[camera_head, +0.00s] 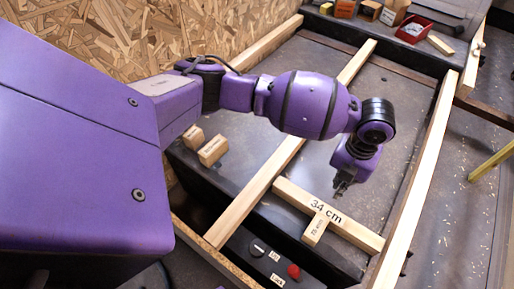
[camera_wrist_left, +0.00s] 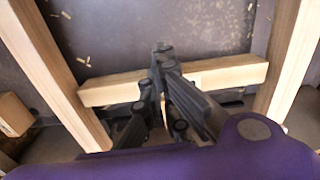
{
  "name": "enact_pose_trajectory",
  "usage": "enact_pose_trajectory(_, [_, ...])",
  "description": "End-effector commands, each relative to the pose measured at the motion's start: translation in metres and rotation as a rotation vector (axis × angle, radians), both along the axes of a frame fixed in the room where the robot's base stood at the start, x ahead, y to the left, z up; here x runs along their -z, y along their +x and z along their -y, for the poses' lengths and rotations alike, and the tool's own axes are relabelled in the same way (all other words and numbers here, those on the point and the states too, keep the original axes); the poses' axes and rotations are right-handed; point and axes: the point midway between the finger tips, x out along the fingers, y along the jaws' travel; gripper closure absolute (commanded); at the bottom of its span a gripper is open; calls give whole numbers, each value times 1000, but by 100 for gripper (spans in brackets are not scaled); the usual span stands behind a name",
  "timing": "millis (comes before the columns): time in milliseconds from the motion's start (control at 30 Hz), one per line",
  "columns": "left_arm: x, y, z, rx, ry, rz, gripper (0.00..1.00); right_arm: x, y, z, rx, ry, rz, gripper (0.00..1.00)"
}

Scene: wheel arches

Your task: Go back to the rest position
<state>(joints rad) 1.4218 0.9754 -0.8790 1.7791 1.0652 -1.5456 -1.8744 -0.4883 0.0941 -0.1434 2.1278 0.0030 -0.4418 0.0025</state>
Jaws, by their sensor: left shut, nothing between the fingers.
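My left gripper (camera_head: 340,188) hangs at the end of the purple left arm, just above the dark tabletop in the head view. It is shut and empty. A wooden crosspiece marked "34 cm" (camera_head: 365,232) lies between two long wooden beams, close in front of the gripper. In the left wrist view the dark gripper fingers (camera_wrist_left: 165,75) show in front of the crosspiece (camera_wrist_left: 220,76). My right gripper is not in view.
Long wooden beams (camera_head: 420,185) and (camera_head: 270,170) frame the work area. Two small wooden blocks (camera_head: 213,150) lie at the left. A dark control box with a red button (camera_head: 293,271) is at the front. A red bin (camera_head: 412,30) stands at the back.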

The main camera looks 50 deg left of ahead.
Motion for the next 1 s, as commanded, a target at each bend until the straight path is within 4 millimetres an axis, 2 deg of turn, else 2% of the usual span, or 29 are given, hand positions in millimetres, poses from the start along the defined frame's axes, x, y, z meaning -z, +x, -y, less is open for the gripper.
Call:
enact_pose_trajectory(33, [-11,3,1,2,-1,8,100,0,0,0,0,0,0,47])
enact_pose_trajectory(200, [-30,3,1,1,-1,8,100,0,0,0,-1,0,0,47])
enact_pose_trajectory(533, [-36,2,0,-1,0,6,100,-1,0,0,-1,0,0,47])
enact_pose_trajectory(633, [-50,3,0,-1,0,16,100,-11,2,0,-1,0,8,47])
enact_pose_trajectory(767, [-98,6,0,-1,0,46,100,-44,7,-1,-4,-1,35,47])
enact_pose_trajectory(900, [-163,9,0,-1,0,87,100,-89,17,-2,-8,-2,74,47])
enact_pose_trajectory(1000, [-204,11,0,-1,0,111,100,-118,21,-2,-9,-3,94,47])
